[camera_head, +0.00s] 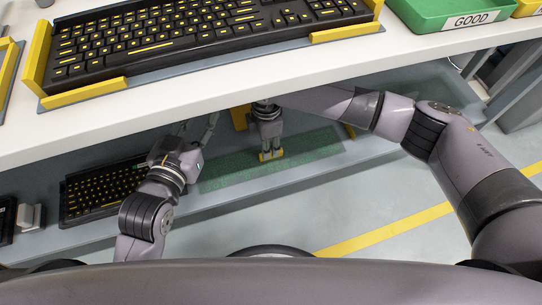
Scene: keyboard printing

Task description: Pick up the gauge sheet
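The gauge sheet appears to be the thin green, finely patterned sheet (315,148) lying on the lower shelf under the worktop. My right gripper (271,156) points down over the middle of the sheet, its yellow fingertips close together at or just above it. I cannot tell whether they touch or pinch it. My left gripper (208,128) is under the worktop's front edge, left of the sheet's left end. Its fingers are partly hidden, so its opening is unclear.
A black keyboard with yellow marks (200,27) sits in a yellow-cornered holder on the white worktop (300,75). A green GOOD bin (450,12) stands at the upper right. Another keyboard (100,193) lies on the lower shelf (225,201), left of my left gripper. The worktop overhangs the shelf.

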